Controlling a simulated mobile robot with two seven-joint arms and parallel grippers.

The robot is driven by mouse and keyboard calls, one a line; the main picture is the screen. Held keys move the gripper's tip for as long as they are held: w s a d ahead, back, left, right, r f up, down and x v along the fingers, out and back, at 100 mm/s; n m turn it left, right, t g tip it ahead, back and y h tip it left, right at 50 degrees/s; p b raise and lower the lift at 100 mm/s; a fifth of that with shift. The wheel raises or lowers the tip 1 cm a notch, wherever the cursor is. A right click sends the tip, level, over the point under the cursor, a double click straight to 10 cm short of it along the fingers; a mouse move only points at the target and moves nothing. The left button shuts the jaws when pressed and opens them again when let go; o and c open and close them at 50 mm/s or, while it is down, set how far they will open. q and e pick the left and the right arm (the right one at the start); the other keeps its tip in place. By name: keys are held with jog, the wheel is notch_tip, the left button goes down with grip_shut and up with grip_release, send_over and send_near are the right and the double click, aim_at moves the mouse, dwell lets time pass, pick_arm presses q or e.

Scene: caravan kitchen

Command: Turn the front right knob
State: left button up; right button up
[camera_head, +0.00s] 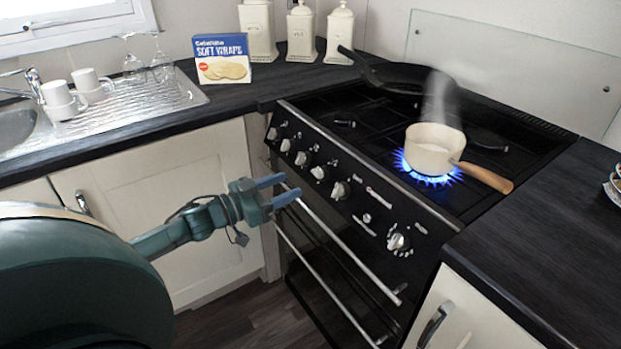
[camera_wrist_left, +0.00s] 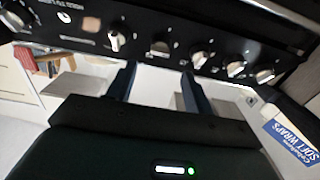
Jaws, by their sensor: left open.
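The cooker's black front panel carries a row of silver knobs. The one at the right end of the closer-set group is a knob (camera_head: 340,190), also in the left wrist view (camera_wrist_left: 115,40). A larger knob (camera_head: 397,241) sits apart, farther right. No readable label shows which is the front right knob. A cream pan (camera_head: 431,150) with a wooden handle stands on a lit blue flame (camera_head: 427,179) at the front right burner. My left gripper (camera_head: 292,190) is open and empty in front of the panel, apart from the knobs; its fingers also show in the left wrist view (camera_wrist_left: 158,75). My right gripper is not in view.
A metal oven rail (camera_head: 335,236) runs below the knobs. The pan handle (camera_head: 484,177) points toward the right worktop (camera_head: 555,240). A black frying pan (camera_head: 395,78) sits at the back. A soft wraps box (camera_head: 222,60) stands on the left worktop.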

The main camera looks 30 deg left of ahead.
aim_at(320, 174)
pick_arm(q)
jog(key=x, duration=0.7)
jog(key=shift+w+d, duration=0.1)
jog(key=shift+w, duration=0.15)
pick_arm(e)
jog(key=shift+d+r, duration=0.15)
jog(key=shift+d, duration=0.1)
pick_arm(q)
jog(key=c, duration=1)
jog(key=shift+o, duration=0.2)
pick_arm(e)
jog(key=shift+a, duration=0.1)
